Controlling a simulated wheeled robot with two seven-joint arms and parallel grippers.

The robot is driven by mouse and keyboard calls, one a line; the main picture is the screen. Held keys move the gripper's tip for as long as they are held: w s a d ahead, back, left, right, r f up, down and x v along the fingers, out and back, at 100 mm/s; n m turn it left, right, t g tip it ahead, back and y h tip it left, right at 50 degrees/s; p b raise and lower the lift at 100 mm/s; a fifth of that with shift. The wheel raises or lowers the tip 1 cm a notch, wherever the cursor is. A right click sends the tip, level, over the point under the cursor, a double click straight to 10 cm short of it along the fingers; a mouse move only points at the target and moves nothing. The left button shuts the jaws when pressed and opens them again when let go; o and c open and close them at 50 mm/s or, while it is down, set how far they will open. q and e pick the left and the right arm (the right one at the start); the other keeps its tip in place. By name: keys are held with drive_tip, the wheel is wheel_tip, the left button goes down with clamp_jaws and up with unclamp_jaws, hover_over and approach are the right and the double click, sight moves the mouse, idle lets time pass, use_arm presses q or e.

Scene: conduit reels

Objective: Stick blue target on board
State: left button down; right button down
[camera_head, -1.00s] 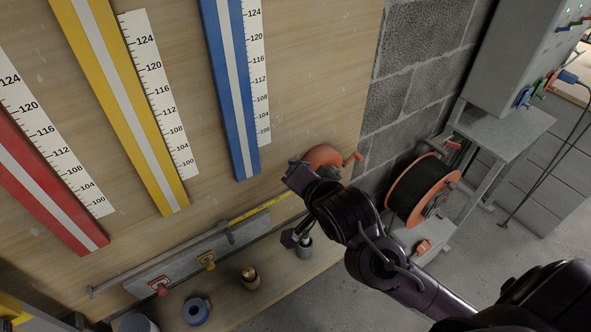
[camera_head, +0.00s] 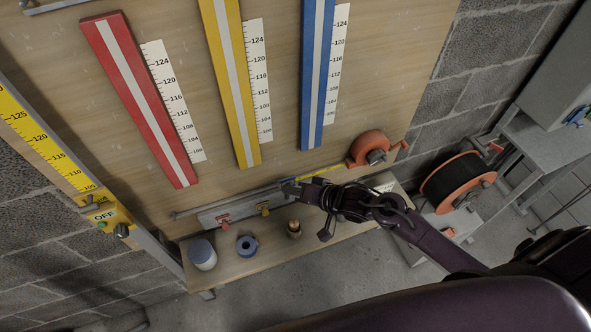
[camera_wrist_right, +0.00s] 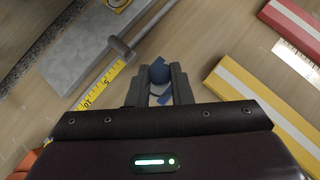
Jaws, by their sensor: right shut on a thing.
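The board (camera_head: 400,70) is a light wooden panel. It carries a red strip (camera_head: 127,80), a yellow strip (camera_head: 228,60) and a blue strip (camera_head: 309,90), each with a white numbered scale beside it. My right gripper (camera_head: 286,187) is low in front of the board, near the shelf and below the yellow and blue strips. In the right wrist view its fingers (camera_wrist_right: 158,76) are shut on a small blue target (camera_wrist_right: 158,70), apparently clear of the board. The fingers partly hide the target, which is too small to make out in the head view. My left gripper is not in view.
A wooden shelf (camera_head: 262,262) below holds a white jar (camera_head: 202,255), a blue tape roll (camera_head: 246,246) and a brass piece (camera_head: 294,229). An orange dispenser (camera_head: 369,147) is at the board's lower right. A cable reel (camera_head: 456,183) stands farther right. A yellow gauge (camera_head: 55,150) is left.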

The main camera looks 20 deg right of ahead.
sight(292, 181)
drive_tip(key=shift+w+f+b, duration=0.2)
drive_tip(key=shift+w+b, duration=0.1)
drive_tip(key=shift+b, duration=0.2)
drive_tip(key=w+b, duration=0.2)
drive_tip(key=w, duration=0.1)
drive_tip(key=shift+w, duration=0.15)
drive_tip(key=shift+w+a+r, duration=0.1)
drive_tip(key=shift+w+a, duration=0.05)
drive_tip(key=shift+w, duration=0.8)
drive_tip(key=shift+r, duration=0.1)
drive_tip(key=shift+p, duration=1)
idle(0.8)
drive_tip(key=shift+w, duration=0.5)
idle(0.8)
idle(0.3)
